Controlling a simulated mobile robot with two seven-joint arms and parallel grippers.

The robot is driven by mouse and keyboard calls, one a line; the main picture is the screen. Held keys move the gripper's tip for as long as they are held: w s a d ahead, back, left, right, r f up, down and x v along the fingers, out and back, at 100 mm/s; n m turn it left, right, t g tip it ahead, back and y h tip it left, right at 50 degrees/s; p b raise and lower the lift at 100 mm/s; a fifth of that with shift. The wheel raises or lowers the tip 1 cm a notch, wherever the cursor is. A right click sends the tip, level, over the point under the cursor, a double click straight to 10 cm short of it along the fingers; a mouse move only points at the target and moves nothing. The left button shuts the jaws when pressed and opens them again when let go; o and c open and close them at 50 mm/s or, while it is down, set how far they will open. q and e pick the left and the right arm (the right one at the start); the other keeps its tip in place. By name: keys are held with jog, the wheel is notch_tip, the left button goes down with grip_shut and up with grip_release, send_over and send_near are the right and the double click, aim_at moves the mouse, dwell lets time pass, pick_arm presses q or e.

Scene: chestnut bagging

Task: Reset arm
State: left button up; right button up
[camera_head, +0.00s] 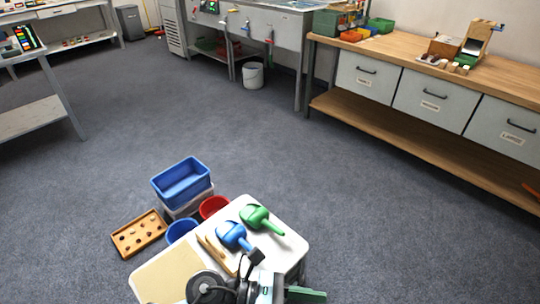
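Neither of my grippers can be made out in the head view. A small white table (288,238) stands at the bottom centre. On it lie a blue scoop (232,235) and a green scoop (257,217), with a tan board (168,272) at the left. At the table's front edge is a cluster of dark and grey parts (207,287) with a green bar (305,294); it is cut off by the picture's edge and I cannot tell what it is. A wooden tray (126,246) with several small brown pieces lies on the floor to the left.
A blue bin (181,182) sits on a white one behind the table, beside a red bucket (213,206) and a blue bucket (181,229). A wooden workbench (425,65) with drawers lines the right. The middle carpet is clear.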

pick_arm(q)
jog(key=a+r+n+t+h+p, duration=0.2)
jog(key=a+r+n+t+p, duration=0.35)
jog(key=n+t, duration=0.8)
jog(key=s+a+f+n+t+y+p, duration=0.15)
jog(key=a+n+t+y+p, duration=0.55)
jog(key=n, duration=1.2)
jog(key=s+a+f+n+g+y+p, duration=0.2)
jog(key=s+a+f+n+g+y, duration=0.1)
jog(key=s+a+n+g+y, duration=0.2)
jog(key=s+a+f+n+g+y+p, duration=0.3)
jog(key=s+a+n+g+y, duration=0.1)
jog(key=s+a+n, duration=0.6)
jog(key=s+g, duration=0.1)
jog(key=s, duration=0.2)
jog(key=shift+s+a+n+y, duration=0.15)
jog(key=shift+a+n+y, duration=0.05)
jog(key=shift+n+y, duration=0.2)
pick_arm(e)
jog(key=w+r+t, duration=0.1)
jog(key=w+r, duration=0.3)
jog(key=r, duration=0.6)
jog(key=w+r+t, duration=0.2)
jog(key=w+r, duration=0.2)
jog(key=r, duration=0.6)
jog(key=shift+a, duration=0.45)
